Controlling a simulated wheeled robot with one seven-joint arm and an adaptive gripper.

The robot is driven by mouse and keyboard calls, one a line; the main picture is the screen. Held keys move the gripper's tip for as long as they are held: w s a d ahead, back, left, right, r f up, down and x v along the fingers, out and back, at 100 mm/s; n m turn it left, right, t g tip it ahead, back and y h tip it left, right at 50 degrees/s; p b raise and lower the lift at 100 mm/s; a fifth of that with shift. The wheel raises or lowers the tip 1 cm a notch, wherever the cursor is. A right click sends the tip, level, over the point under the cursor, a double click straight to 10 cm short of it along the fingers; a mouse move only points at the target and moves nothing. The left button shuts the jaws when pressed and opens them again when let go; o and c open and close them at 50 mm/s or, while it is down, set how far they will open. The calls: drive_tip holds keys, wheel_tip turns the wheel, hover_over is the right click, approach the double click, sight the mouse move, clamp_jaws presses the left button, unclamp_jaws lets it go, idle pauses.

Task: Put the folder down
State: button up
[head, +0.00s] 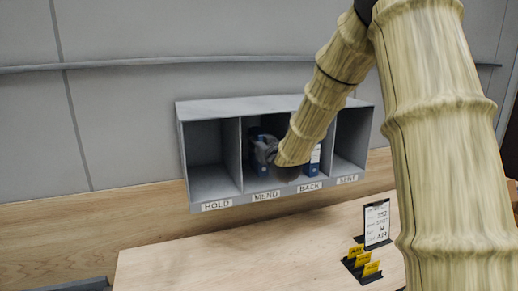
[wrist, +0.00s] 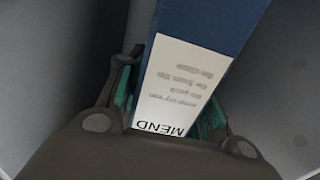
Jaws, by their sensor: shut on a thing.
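A blue folder (wrist: 215,22) with a white spine label reading MEND fills the middle of the wrist view, where the label appears upside down. My gripper (wrist: 167,100) is shut on it, with a green pad at each side of the spine. In the head view my gripper (head: 265,150) is at the MEND compartment of the grey rack (head: 205,107), second from the left.
Another blue folder (head: 314,160) with a white label stands in the BACK compartment, partly behind my arm. The HOLD compartment is empty; SENT looks empty. Below, the wooden desk (head: 200,262) bears a clipboard sign (head: 377,222) and yellow tabs (head: 365,262).

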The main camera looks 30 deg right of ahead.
sight(261, 171)
drive_tip(key=shift+f+p, duration=1.05)
drive_tip(key=shift+f, duration=0.7)
drive_tip(key=shift+a+f, duration=0.1)
drive_tip(key=o, duration=1.2)
drive_tip(key=shift+c, duration=0.2)
